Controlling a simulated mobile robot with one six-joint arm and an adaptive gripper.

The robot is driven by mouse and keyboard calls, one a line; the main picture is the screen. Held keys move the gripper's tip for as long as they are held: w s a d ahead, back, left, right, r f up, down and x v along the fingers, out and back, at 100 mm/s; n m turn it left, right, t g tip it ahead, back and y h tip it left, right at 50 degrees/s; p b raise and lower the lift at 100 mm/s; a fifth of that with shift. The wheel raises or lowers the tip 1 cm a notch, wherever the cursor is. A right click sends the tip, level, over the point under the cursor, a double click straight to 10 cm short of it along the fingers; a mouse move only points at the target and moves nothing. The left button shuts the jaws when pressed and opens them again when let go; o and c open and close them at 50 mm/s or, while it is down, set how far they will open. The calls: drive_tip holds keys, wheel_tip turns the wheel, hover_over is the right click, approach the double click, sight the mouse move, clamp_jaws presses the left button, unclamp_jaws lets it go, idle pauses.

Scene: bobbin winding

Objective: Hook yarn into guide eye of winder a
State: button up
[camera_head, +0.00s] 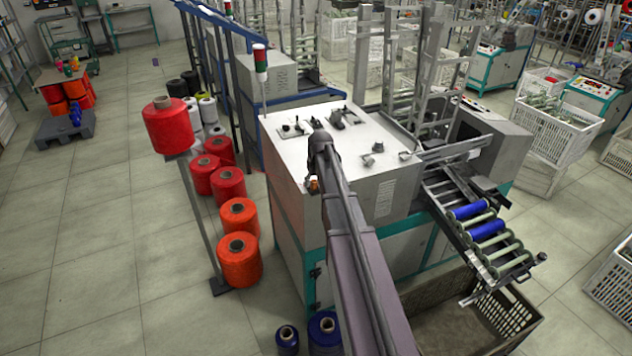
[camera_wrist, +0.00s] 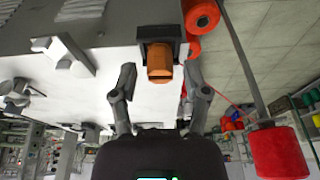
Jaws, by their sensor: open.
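My gripper (camera_wrist: 160,70) is open in the wrist view, its two fingers apart. An orange-brown cylinder in a dark bracket (camera_wrist: 159,72) shows between and beyond the fingertips; I cannot tell whether they touch it. In the head view the orange piece (camera_head: 313,186) sits at the front upper edge of the white-topped winder (camera_head: 345,125), and my arm hides most of the gripper. A thin red yarn (camera_wrist: 232,103) runs toward the red cone (camera_wrist: 278,152), which also tops a stand in the head view (camera_head: 168,126). The yarn's other end and the guide eye are not clearly distinguishable.
Red and orange cones (camera_head: 239,260) stand on the floor left of the winder. A signal light (camera_head: 260,65) rises at its back left corner. A rack of blue and green bobbins (camera_head: 487,230) slopes above a crate (camera_head: 470,325) on the right. The left floor is mostly clear.

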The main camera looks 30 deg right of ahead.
clamp_jaws()
drive_tip(key=shift+r, duration=0.1)
drive_tip(key=shift+w+p+v, duration=0.25)
drive_tip(key=shift+p+v, duration=0.8)
drive_tip(key=shift+p, duration=0.1)
drive_tip(key=shift+w+p+v, duration=0.25)
drive_tip(key=shift+p+v, duration=0.85)
